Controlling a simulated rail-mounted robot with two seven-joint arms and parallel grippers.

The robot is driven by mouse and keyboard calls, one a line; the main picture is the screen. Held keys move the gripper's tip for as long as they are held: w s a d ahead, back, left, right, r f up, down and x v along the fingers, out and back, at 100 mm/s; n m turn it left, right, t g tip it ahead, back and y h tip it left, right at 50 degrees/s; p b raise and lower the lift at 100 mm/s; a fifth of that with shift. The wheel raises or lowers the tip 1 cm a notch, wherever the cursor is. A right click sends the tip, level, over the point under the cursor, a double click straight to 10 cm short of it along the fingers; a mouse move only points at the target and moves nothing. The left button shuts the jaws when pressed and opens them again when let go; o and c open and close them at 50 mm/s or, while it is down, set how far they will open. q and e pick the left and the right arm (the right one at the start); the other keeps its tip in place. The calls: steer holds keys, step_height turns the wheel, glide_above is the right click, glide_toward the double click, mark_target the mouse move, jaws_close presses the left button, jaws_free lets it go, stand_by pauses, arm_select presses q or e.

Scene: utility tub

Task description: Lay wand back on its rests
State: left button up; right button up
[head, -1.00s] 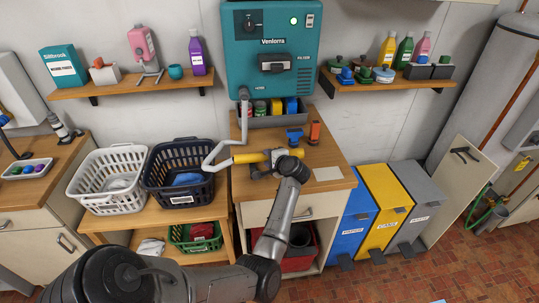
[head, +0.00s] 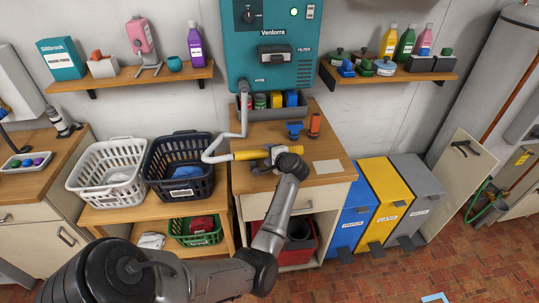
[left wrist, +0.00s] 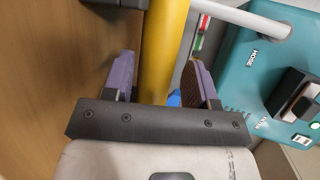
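The wand is a yellow tube (head: 247,155) at the end of a pale hose (head: 214,150). It lies roughly level over the wooden worktop. It also shows in the left wrist view (left wrist: 160,50), running between the two purple fingers. My left gripper (head: 268,158) is around the wand, and in the left wrist view its fingers (left wrist: 160,85) stand on either side with narrow gaps. A blue stand (head: 294,130) and an orange upright piece (head: 315,125) stand on the worktop behind my gripper; I cannot tell whether they are the rests.
A teal wall machine (head: 272,45) hangs above; its hose comes down behind the wand. A navy basket (head: 180,185) and a white basket (head: 108,172) stand to the left. Blue, yellow and grey bins (head: 385,200) stand to the right. A pale sheet (head: 327,167) lies on the worktop.

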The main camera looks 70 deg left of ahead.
arm_select(q)
steer(key=shift+o, duration=1)
steer(key=v, duration=1.4)
